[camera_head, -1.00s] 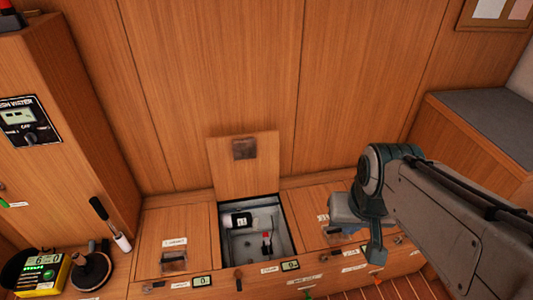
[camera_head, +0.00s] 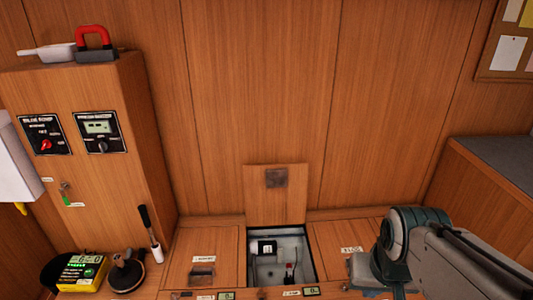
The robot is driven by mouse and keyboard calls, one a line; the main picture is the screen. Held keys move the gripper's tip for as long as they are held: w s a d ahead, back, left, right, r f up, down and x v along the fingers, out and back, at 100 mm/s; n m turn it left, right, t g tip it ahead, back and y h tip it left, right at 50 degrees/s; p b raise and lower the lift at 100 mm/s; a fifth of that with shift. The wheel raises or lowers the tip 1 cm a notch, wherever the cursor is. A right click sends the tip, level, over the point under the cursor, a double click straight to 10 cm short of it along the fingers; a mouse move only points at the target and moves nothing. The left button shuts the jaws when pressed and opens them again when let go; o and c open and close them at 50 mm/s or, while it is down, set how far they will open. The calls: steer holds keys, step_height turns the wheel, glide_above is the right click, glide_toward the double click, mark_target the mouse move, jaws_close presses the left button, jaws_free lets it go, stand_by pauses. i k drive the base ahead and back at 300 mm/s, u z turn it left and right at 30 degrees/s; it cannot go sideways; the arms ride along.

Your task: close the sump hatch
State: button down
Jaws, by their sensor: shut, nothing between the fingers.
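The sump hatch lid (camera_head: 275,200) is a wooden panel with a dark square plate. It stands open and upright against the wood wall, behind its opening. The open sump (camera_head: 258,275) is a grey box holding a small white-and-dark device (camera_head: 263,248) and a small red-and-dark item (camera_head: 290,271). The lower edge of the opening is close to the picture's bottom. My gripper (camera_head: 372,274) is at the lower right, to the right of the opening and apart from the lid. It is shut and empty; its fingertips are cut off or hidden at the bottom edge.
Closed wooden covers flank the opening, left (camera_head: 207,250) and right (camera_head: 345,238). A tall cabinet (camera_head: 90,190) with two control panels stands left, a red-handled object (camera_head: 96,43) on top. A yellow meter (camera_head: 83,272) and plunger-like tool (camera_head: 127,272) sit at lower left. A grey-topped bench (camera_head: 500,160) is at right.

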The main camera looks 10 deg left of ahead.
mark_target(275, 194)
steer(key=u, duration=0.35)
steer(key=i, duration=1)
